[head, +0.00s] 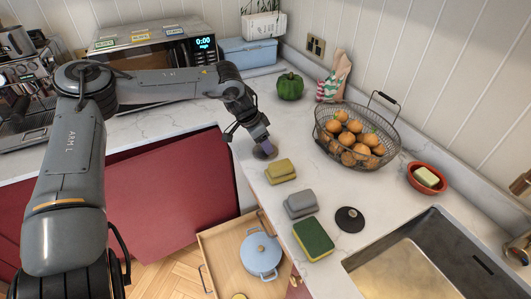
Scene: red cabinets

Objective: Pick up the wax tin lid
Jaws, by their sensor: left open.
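My left gripper (262,144) points down at the counter near its left edge, with its tips over a small dark round flat piece (267,154), which looks like the wax tin lid. The gripper is open. The tips hide part of the piece, and I cannot tell whether they touch it. Another dark round object (349,219), with a small knob-like spot on top, lies on the counter beside the sink. My right gripper is not in view.
A yellow block (281,171), a grey block (300,204) and a green-and-yellow sponge (314,240) line the counter edge. A wire fruit basket (379,124), green pepper (290,87) and soap dish (426,178) stand behind. An open drawer (218,246) holds a blue pot (261,257).

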